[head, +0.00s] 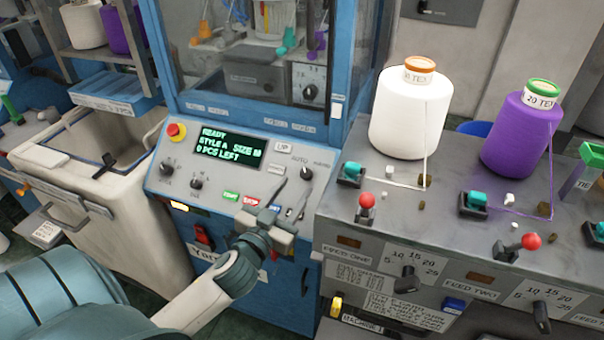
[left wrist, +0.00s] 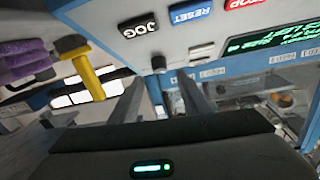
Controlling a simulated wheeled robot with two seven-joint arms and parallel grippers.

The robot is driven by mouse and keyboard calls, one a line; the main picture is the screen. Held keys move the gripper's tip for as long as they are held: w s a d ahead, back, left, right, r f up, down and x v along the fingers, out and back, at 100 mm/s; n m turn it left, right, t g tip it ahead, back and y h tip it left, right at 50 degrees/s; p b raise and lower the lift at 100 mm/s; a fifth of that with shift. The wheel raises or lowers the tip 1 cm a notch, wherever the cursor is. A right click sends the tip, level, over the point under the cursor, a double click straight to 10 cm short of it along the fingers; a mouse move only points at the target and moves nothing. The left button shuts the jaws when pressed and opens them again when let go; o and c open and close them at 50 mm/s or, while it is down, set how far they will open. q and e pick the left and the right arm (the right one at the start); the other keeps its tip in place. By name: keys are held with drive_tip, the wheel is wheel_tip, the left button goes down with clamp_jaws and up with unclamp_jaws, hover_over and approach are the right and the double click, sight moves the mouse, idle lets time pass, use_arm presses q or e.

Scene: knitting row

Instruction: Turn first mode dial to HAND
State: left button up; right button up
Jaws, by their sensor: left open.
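The mode dial (head: 307,173) is a small black knob at the right end of the blue machine's sloped control panel (head: 228,183). AUTO is printed at its upper left; a second label at its right is too small to read. I cannot tell which way its pointer faces. My left gripper (head: 292,188) is open and empty, its fingers reaching up the panel just below the dial. In the left wrist view a black knob (left wrist: 158,63), seemingly this dial, shows just beyond and between the two finger tips (left wrist: 158,78). I see no contact. My right gripper is out of view.
The green-lit display (head: 230,147) reads READY. A red stop button (head: 176,131) and two black knobs sit at the panel's left. The grey feed bench (head: 490,235) with white and purple yarn cones stands close at right.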

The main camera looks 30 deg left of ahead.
sight(305, 175)
use_arm(q)
drive_tip(key=shift+w+a+p, duration=0.2)
drive_tip(key=shift+w+p, duration=0.15)
drive_tip(key=shift+w, duration=1)
drive_tip(key=shift+w+a+p, duration=0.2)
drive_tip(key=shift+w+p, duration=0.1)
drive_tip(key=shift+w, duration=1.05)
drive_tip(key=c, duration=1)
